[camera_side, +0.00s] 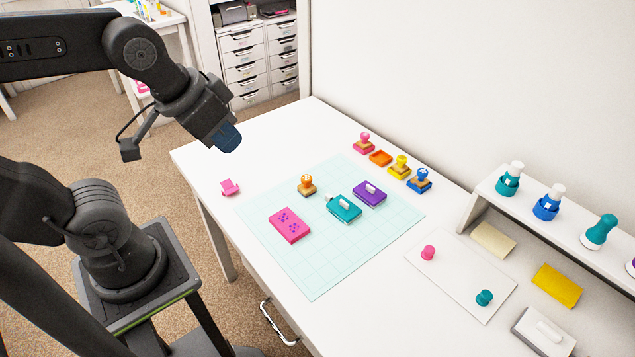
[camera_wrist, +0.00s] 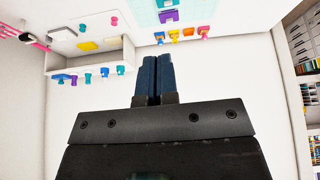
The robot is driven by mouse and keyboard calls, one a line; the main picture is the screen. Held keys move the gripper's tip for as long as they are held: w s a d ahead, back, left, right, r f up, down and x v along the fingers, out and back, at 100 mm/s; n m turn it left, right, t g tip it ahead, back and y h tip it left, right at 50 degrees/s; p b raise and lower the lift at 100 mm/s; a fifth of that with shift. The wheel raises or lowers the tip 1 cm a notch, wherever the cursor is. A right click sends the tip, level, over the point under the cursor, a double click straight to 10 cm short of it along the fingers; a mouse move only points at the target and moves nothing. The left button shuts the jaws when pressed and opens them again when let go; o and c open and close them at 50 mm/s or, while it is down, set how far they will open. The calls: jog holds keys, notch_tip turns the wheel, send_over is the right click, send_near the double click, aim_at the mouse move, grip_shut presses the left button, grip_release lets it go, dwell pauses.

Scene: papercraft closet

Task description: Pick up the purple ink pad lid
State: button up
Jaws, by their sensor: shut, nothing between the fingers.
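My gripper (camera_side: 229,140) is up in the air at the upper left, well apart from the purple pad. In the wrist view its two blue fingers (camera_wrist: 156,62) are together with nothing between them.
A pink pad (camera_side: 289,226) and an orange stamp (camera_side: 306,185) are on the mat. Several stamps, including a blue one (camera_side: 419,181), line the back near the wall. A raised shelf (camera_side: 560,210) with bottles stands at right. The table's left part is mostly clear.

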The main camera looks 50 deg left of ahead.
jog(key=shift+o, duration=1.4)
jog(key=shift+s+f, duration=0.15)
jog(key=shift+s, duration=0.15)
jog(key=o, duration=1.3)
jog(key=shift+o, duration=0.2)
jog(key=shift+w, duration=0.1)
jog(key=m+g, duration=0.6)
jog(key=m, duration=1.2)
send_over(371, 187)
notch_tip(371, 187, down, 19)
notch_tip(371, 187, down, 13)
jog(key=shift+a+f, duration=0.1)
jog(key=shift+f, duration=0.05)
